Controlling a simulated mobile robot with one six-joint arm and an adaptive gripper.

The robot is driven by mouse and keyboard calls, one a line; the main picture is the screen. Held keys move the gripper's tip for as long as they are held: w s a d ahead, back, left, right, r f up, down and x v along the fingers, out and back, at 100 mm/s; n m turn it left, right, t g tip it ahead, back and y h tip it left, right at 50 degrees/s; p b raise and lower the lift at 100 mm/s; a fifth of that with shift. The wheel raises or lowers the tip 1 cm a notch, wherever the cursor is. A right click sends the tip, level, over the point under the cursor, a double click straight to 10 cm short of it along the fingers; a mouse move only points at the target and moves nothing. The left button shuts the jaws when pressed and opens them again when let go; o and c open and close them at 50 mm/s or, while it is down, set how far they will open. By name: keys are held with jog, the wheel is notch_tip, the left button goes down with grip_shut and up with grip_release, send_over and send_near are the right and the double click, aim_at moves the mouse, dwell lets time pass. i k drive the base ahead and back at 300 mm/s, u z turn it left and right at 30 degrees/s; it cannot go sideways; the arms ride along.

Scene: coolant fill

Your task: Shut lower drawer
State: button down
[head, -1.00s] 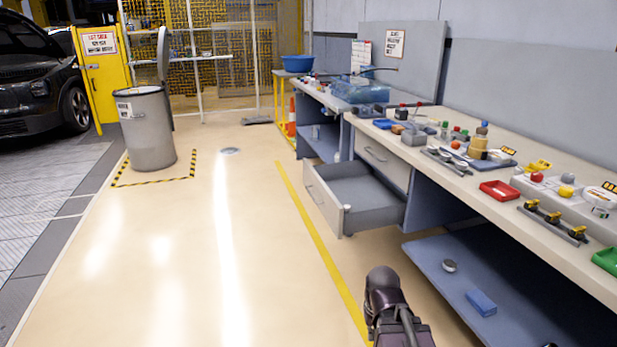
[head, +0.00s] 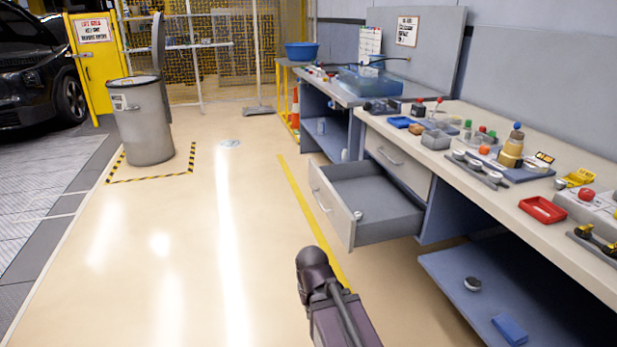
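The lower drawer (head: 334,208) under the workbench is pulled out to the left, showing its grey inside. Its pale front panel has a bar handle on the outer face. A small round pale item (head: 358,214) shows at the front end of the drawer. The upper drawer (head: 398,163) above it is shut. My dark arm rises from the bottom edge, in front of the open drawer and apart from it in the picture. No gripper fingers can be made out in the head view.
The workbench top (head: 478,185) carries trays and small parts, including a red tray (head: 543,209). A low blue shelf (head: 455,275) lies right of the drawer. The floor left of the drawer is clear up to a grey bin (head: 142,122) inside striped tape.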

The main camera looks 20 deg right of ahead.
aim_at(389, 211)
jog(key=z, duration=0.1)
jog(key=i, duration=1.3)
jog(key=z, duration=0.45)
